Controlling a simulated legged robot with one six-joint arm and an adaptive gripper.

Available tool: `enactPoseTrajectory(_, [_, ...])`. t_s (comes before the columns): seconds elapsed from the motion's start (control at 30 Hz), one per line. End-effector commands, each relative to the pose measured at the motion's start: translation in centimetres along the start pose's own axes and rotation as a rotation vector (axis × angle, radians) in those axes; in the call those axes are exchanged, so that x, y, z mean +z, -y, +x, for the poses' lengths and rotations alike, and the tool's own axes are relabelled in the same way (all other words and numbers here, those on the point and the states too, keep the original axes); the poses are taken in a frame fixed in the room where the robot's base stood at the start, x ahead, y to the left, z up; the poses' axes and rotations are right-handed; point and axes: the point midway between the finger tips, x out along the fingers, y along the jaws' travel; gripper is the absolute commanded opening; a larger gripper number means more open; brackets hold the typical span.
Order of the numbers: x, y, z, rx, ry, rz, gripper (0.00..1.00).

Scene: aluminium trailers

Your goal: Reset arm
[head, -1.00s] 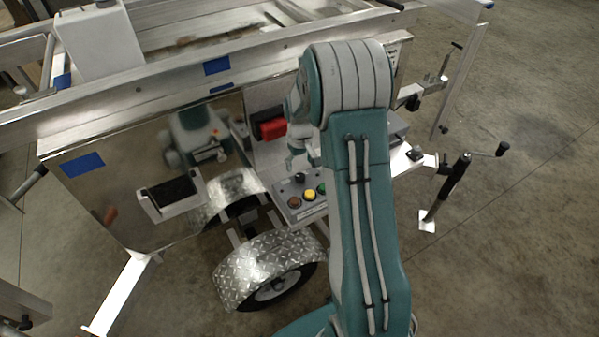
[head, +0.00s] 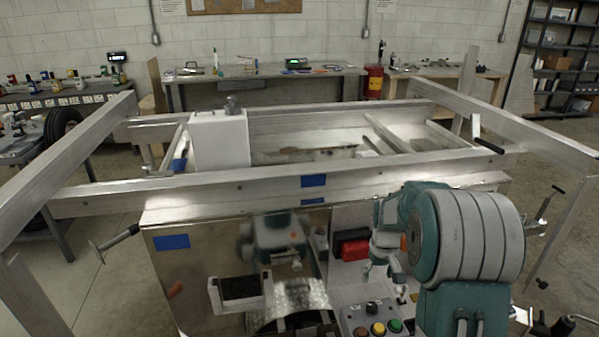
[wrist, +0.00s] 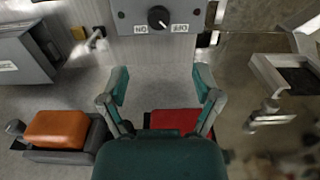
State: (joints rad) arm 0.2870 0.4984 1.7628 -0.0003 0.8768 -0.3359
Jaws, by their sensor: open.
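My arm rises at the right of the head view and bends down over the trailer's front. My gripper (head: 384,275) hangs above a control box with buttons, by the red box (head: 352,248). In the wrist view my gripper (wrist: 160,95) shows two spread fingers with nothing between them. Beyond the fingertips is a grey panel with a black rotary knob (wrist: 158,17) marked ON and OFF. A red surface (wrist: 175,121) shows between the fingers' bases, and an orange block (wrist: 57,128) lies to the left.
The aluminium trailer frame (head: 270,187) spans the head view, with a white box (head: 219,140) on it. Yellow (head: 378,329) and green (head: 395,326) buttons are close below my gripper. A shiny panel reflects my body. Workbenches (head: 265,72) stand by the back wall.

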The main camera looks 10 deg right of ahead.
Motion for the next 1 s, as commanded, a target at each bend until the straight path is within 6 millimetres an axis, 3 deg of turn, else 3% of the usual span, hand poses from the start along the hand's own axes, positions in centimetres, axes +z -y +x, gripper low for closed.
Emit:
enactPoseTrajectory(0.17, [1.5, 2.2, -4.5, 0.017, -0.057, 0.001, 0.82])
enactPoseTrajectory(0.5, [7.7, 7.7, -13.1, 0.041, -0.191, 0.015, 0.82])
enactPoseTrajectory(0.73, [13.0, 10.8, -16.9, 0.044, -0.286, 0.025, 0.82])
enactPoseTrajectory(1.0, [19.5, 13.8, -18.9, 0.033, -0.397, 0.036, 0.82])
